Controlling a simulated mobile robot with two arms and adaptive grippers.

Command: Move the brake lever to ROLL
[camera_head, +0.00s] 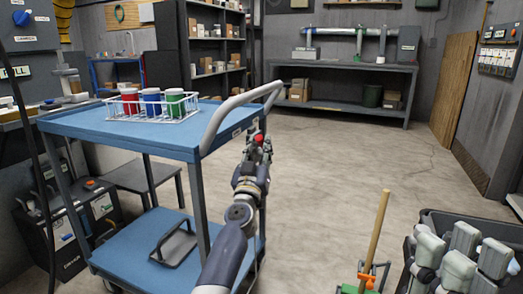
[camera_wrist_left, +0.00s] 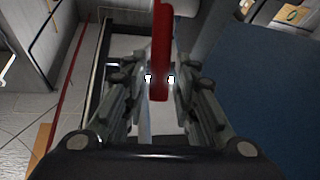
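The blue cart (camera_head: 118,128) stands at the left with a grey push handle (camera_head: 238,105). A red lever (camera_head: 259,136) shows at its handle end, partly hidden by my left gripper (camera_head: 257,148). In the left wrist view, the red lever (camera_wrist_left: 160,45) stands between the two fingers of my left gripper (camera_wrist_left: 160,79). A narrow gap shows on both sides of it, so the fingers look open around it without clear contact. The lever's lower mount is hidden. I cannot read a ROLL mark at the lever. My right gripper is not in view.
A white wire rack (camera_head: 152,117) with red, blue and green cups is on the cart top. A wooden handle (camera_head: 378,238) and a dark bin (camera_head: 436,219) of grey pieces stand at the lower right. The middle floor (camera_head: 330,165) is clear.

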